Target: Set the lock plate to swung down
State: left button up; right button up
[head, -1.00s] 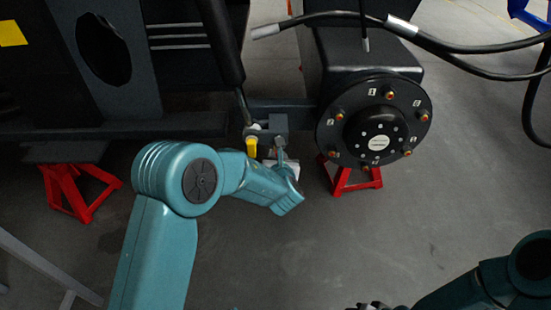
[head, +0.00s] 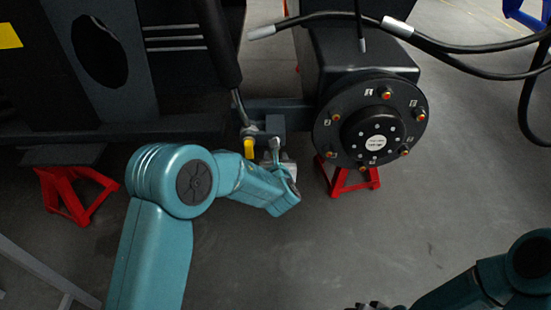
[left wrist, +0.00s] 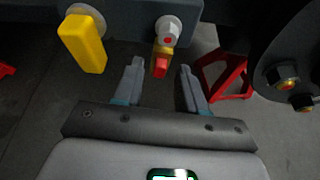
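In the left wrist view, a small lever (left wrist: 161,63), yellow above with a red end, hangs below a round grey bolt. A larger yellow block (left wrist: 83,42) hangs from a round pivot to its left; it also shows in the head view (head: 249,148). I cannot tell for sure which of these is the lock plate. My left gripper (left wrist: 161,68) is open, its fingers on either side of the red end with gaps visible; contact is not seen. In the head view my wrist partly hides this gripper. My right gripper (head: 368,306) is barely visible at the bottom edge.
A dark round hub (head: 371,123) with bolts stands right of the bracket (head: 290,115). Red stands (head: 346,177) are beneath the chassis, another at left (head: 72,190). Black hoses (head: 455,45) hang at upper right. The floor between my arms is clear.

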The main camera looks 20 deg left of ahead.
pick_arm(q)
jog(key=shift+r, duration=0.1)
jog(key=p+v, duration=0.5)
jog(key=v, duration=1.1)
jog(key=shift+s, duration=0.2)
pick_arm(e)
jog(key=s+r+g, duration=0.1)
jog(key=s+r, duration=0.2)
jog(key=r, duration=0.2)
jog(key=shift+s+a, duration=0.35)
